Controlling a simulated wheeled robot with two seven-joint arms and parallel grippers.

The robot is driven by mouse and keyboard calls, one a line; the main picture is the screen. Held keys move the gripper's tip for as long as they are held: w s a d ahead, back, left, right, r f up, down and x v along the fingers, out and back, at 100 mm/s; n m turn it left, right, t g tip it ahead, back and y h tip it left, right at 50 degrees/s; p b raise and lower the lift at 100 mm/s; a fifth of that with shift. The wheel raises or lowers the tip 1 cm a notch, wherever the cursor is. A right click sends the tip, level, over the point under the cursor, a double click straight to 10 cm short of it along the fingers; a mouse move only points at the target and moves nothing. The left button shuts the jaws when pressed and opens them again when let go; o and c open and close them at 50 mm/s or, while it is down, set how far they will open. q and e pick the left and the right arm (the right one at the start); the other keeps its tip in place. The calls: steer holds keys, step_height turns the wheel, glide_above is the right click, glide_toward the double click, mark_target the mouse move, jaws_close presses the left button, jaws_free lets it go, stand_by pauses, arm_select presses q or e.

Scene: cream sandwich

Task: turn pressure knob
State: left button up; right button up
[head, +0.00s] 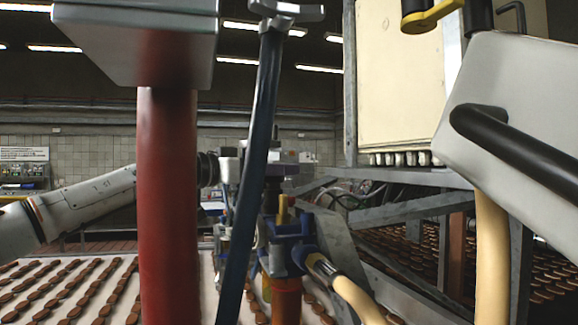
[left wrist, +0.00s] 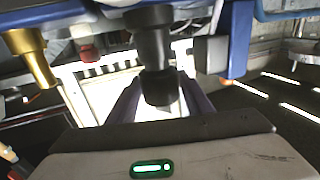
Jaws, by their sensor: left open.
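My left gripper (left wrist: 160,103) is open, with one dark finger on each side of the knob's lower end. I cannot tell whether either finger touches it. In the head view my left arm comes in from the left behind a red column. My right gripper is not in view.
The red column (head: 167,200) and the dark blue hose (head: 253,170) stand in front of my left arm. A conveyor (head: 60,292) with rows of biscuits runs below. Metal framing (head: 420,205) fills the right.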

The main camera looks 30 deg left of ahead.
arm_select(q)
steer(key=shift+x, duration=1.55)
steer(key=c, duration=0.8)
steer(key=m+g+h, duration=0.1)
steer(key=h, duration=0.1)
steer(key=m+g+h, duration=0.1)
steer(key=m+h, duration=0.1)
steer(key=s+d+m+g+h, duration=0.1)
steer(key=g+h, duration=0.1)
steer(key=shift+r+m, duration=0.2)
steer(key=shift+m, duration=0.1)
steer(key=o, duration=0.8)
steer(key=shift+f, duration=0.1)
